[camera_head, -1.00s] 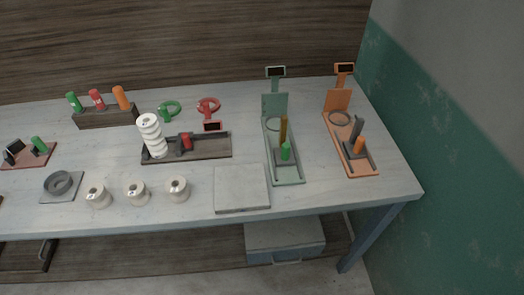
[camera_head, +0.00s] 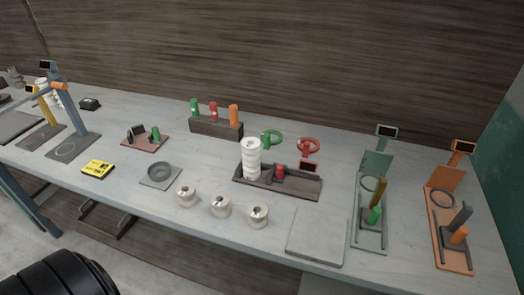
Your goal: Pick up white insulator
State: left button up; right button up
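The white insulator (camera_head: 252,158) is a ribbed white stack. It stands upright at the left end of a dark tray (camera_head: 300,188), beside a red part (camera_head: 280,171). Its base is partly hidden by the tray's edge. Neither of my grippers shows in the head view. A black rounded shape at the bottom left corner shows no fingers.
Small white spools (camera_head: 220,207) line the table's front edge. A flat grey plate (camera_head: 317,235) lies front right. Green (camera_head: 370,240) and orange (camera_head: 447,245) stands are at right. A block (camera_head: 216,127) with coloured handles is behind. Blue and yellow stands are at far left.

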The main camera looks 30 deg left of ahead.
aim_at(251, 148)
jog(key=j+z, duration=0.15)
jog(key=j, duration=0.2)
jog(key=k+j+z, duration=0.15)
jog(key=j, duration=0.2)
jog(key=j+z, duration=0.15)
jog(key=j, duration=0.25)
jog(key=k+j+z, duration=0.35)
jog(key=j, duration=0.3)
